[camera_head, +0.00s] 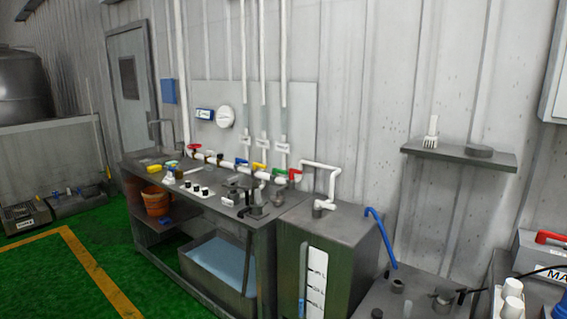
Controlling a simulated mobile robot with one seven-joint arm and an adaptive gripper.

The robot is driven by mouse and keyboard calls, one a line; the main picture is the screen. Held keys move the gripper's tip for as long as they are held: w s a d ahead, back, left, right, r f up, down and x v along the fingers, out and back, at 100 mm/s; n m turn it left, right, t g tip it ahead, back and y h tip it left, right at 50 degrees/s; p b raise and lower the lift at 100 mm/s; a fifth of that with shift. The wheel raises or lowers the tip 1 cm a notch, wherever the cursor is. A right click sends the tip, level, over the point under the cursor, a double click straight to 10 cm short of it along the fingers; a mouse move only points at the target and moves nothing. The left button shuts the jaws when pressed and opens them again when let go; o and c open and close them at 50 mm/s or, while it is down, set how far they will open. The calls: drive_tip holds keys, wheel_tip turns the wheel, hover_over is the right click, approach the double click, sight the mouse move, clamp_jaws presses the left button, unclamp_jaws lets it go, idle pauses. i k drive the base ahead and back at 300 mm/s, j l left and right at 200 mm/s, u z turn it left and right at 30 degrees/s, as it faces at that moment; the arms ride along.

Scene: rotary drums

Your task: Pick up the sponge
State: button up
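A small yellow block (154,169) that looks like the sponge lies at the left end of the grey workbench (190,190), near the sink tap (160,128). A second small yellow item (171,164) sits just right of it; it is too small to tell what it is. My gripper does not show in this view.
Bottles and black knobs (197,188) stand on the bench right of the yellow items. Pipes with coloured valves (258,170) run behind. An orange bucket (156,201) and a blue-lined tub (220,262) sit below. Green floor (60,280) is open in front.

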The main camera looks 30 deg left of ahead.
sight(157, 168)
drive_tip(key=u, duration=1.85)
drive_tip(key=i+j+u, duration=0.35)
drive_tip(key=i, duration=0.4)
drive_tip(key=i+u, duration=0.35)
drive_tip(key=i, duration=0.35)
drive_tip(key=i+z, duration=0.1)
drive_tip(key=i, duration=1.1)
drive_tip(key=i+j, duration=0.2)
drive_tip(key=i, duration=1)
drive_tip(key=i+z, duration=0.4)
drive_tip(key=i, duration=0.8)
